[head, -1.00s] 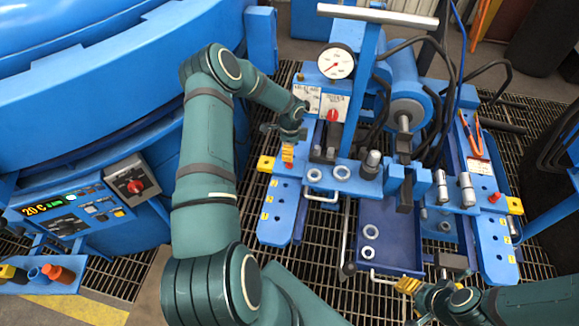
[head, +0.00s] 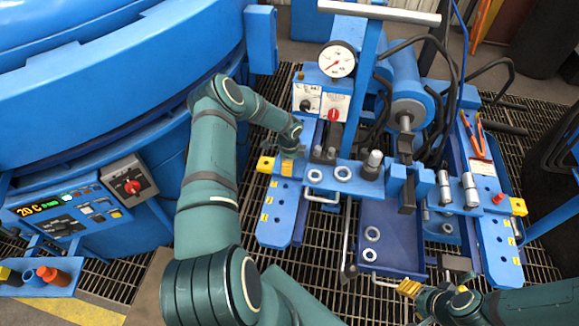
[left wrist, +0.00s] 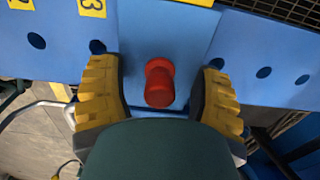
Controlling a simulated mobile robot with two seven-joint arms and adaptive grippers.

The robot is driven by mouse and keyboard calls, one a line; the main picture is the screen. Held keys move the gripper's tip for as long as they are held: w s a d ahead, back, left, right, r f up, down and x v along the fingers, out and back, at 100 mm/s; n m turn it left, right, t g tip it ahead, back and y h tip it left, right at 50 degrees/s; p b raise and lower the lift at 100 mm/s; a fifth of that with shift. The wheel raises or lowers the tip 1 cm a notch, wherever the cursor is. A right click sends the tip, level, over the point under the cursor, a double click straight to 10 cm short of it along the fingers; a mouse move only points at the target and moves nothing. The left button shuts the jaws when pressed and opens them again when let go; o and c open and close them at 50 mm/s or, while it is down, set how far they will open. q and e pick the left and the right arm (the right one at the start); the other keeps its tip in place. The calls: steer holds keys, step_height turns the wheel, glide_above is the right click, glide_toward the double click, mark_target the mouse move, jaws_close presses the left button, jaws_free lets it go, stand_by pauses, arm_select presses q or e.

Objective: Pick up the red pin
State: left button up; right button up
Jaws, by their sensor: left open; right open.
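The red pin (left wrist: 159,83) stands on a blue plate (left wrist: 165,28) in the left wrist view. My left gripper (left wrist: 160,75) is open, with one yellow finger on each side of the pin and a visible gap to both. In the head view my left gripper (head: 288,160) is low over the left blue plate (head: 280,217), and it hides the pin there. My right gripper (head: 409,287) is open at the bottom, in front of the blue tray (head: 392,237), with nothing seen in it.
Another red pin (head: 498,198) stands on the right blue plate (head: 497,245). Metal washers (head: 343,173) lie on the bench. A gauge (head: 336,60) and a red-knob switch (head: 334,114) stand behind. The blue furnace (head: 110,90) fills the left side.

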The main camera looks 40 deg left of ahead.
arm_select(q)
jaws_close()
